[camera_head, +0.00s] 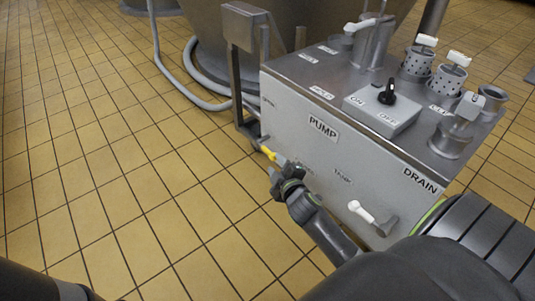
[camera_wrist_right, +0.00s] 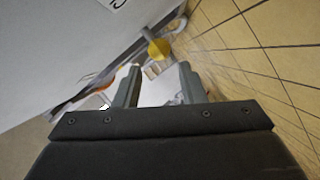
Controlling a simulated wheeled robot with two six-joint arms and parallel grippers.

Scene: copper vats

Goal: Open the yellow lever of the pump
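The pump (camera_head: 322,127) is a grey metal box labelled PUMP, with its front panel facing left. Its yellow lever (camera_head: 268,153) sticks out low on that panel, near the far end. My right gripper (camera_head: 277,170) is beside the panel, just on the near side of the lever. In the right wrist view the gripper (camera_wrist_right: 158,75) is open with nothing between its fingers. The yellow lever (camera_wrist_right: 158,48) shows just beyond the fingertips there. Contact cannot be made out. My left gripper is out of view.
A white-handled drain valve (camera_head: 360,211) sits on the panel's near end. A black ON/OFF knob (camera_head: 388,92) and perforated cups (camera_head: 418,61) are on top. A large metal vat (camera_head: 225,50) and a grey hose (camera_head: 185,90) stand behind. The tiled floor (camera_head: 110,150) at left is clear.

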